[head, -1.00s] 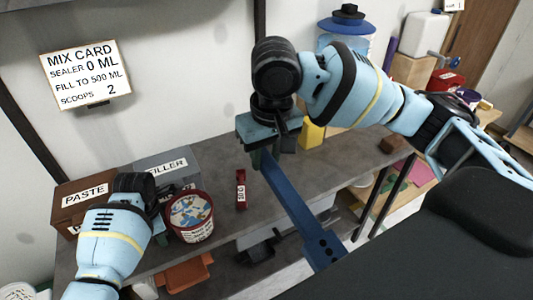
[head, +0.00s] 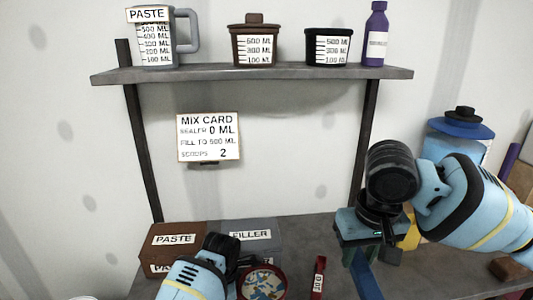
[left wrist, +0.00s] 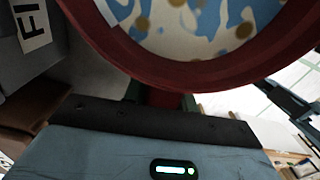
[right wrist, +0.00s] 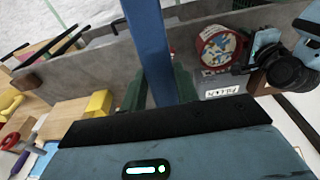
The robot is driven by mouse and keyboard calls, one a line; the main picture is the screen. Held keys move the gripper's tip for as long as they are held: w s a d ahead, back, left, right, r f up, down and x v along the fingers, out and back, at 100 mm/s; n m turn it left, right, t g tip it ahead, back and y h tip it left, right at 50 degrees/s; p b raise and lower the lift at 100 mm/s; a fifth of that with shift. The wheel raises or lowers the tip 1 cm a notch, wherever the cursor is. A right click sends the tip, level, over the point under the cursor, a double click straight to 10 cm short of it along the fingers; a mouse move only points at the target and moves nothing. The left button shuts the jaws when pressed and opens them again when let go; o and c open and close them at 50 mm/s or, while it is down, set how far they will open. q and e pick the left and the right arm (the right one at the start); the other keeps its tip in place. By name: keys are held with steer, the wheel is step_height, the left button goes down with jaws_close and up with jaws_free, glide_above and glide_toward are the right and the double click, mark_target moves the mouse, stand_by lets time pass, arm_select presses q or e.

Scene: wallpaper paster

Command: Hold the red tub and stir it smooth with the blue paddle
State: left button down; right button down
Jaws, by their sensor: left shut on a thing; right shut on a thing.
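The red tub (head: 282,288) stands on the grey bench at the bottom of the head view. Its contents are patchy white, blue and tan. My left gripper (head: 244,266) is shut on it at its side; the tub's red wall (left wrist: 200,73) fills the top of the left wrist view. My right gripper (head: 362,248) is shut on the blue paddle (head: 366,280), to the right of the tub and apart from it. The paddle (right wrist: 150,45) also shows in the right wrist view; its far end is out of frame.
A paste box (head: 172,236) and a filler box (head: 252,236) stand behind the tub. A small red labelled item (head: 319,277) lies between tub and paddle. A wall shelf (head: 265,75) holds measuring vessels and a purple bottle (head: 375,35). The mix card (head: 208,137) hangs below.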

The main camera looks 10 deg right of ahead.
arm_select(q)
steer(key=shift+s+f, duration=0.1)
steer(key=shift+f, duration=0.05)
arm_select(e)
steer(key=c, duration=1.6)
jaws_free()
steer(key=shift+c, duration=0.2)
jaws_close()
arm_select(q)
steer(key=c, duration=1)
jaws_free()
steer(key=shift+c, duration=0.2)
step_height(320, 180, up, 12)
steer(key=shift+r, duration=0.1)
